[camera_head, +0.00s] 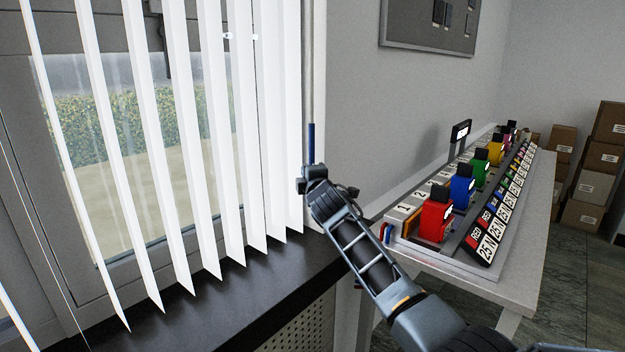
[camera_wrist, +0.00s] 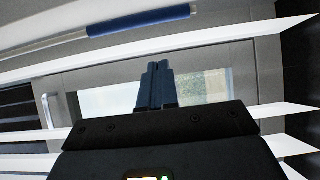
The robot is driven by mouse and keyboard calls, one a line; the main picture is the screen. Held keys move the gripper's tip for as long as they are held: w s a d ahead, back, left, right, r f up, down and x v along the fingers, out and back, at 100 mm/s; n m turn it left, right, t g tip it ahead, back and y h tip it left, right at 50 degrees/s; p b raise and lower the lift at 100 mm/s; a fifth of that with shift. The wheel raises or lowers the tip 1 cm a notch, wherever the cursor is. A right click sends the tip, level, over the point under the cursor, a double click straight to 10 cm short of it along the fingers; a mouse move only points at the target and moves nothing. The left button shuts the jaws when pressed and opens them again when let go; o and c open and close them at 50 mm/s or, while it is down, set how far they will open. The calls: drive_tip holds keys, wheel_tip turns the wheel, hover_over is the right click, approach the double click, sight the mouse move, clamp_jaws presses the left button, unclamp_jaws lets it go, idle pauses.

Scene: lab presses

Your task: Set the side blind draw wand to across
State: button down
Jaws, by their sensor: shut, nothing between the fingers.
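The blind's draw wand has a blue grip (camera_head: 311,143) that hangs upright at the blind's right end in the head view, just above my gripper. In the wrist view the blue grip (camera_wrist: 138,20) on its pale rod crosses the top of the picture. My gripper (camera_head: 305,182) is beside the rightmost slats; its dark blue fingers (camera_wrist: 156,84) are shut and empty, pointing toward the window. The wand looks apart from the fingers. The white vertical slats (camera_head: 182,150) are angled with gaps between them, and the window shows through.
A dark windowsill (camera_head: 230,295) runs below the slats. To the right, a white table (camera_head: 545,200) holds a row of coloured presses (camera_head: 462,188) with number labels, close to my arm. Cardboard boxes (camera_head: 595,185) stand at the far right. A grey panel (camera_head: 428,25) hangs on the wall.

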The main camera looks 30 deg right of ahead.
drive_tip(key=shift+v, duration=2.75)
drive_tip(key=shift+f, duration=0.1)
drive_tip(key=s+a+f+m+y, duration=0.2)
drive_tip(key=s+a+f+m, duration=0.1)
drive_tip(key=s+a+f, duration=0.7)
drive_tip(key=s+a+f+m+y, duration=0.25)
drive_tip(key=s+a+f, duration=0.45)
drive_tip(key=s, duration=0.4)
drive_tip(key=s+a+f+m+g, duration=0.1)
drive_tip(key=s+a+f+m, duration=0.1)
drive_tip(key=s, duration=0.7)
drive_tip(key=s+a+f+m, duration=0.1)
drive_tip(key=s+f+m, duration=0.1)
drive_tip(key=s, duration=0.8)
drive_tip(key=s+r+m, duration=0.1)
drive_tip(key=s+r, duration=0.2)
drive_tip(key=s, duration=0.5)
drive_tip(key=s+d+r+m+g, duration=0.1)
drive_tip(key=s+r+m, duration=0.1)
drive_tip(key=s+r, duration=0.2)
drive_tip(key=s+r+m+y, duration=0.1)
drive_tip(key=s+r, duration=0.3)
drive_tip(key=s, duration=0.7)
drive_tip(key=shift+s+d+m, duration=0.15)
drive_tip(key=shift+s+m, duration=0.2)
drive_tip(key=shift+m, duration=0.1)
drive_tip(key=shift+f, duration=0.1)
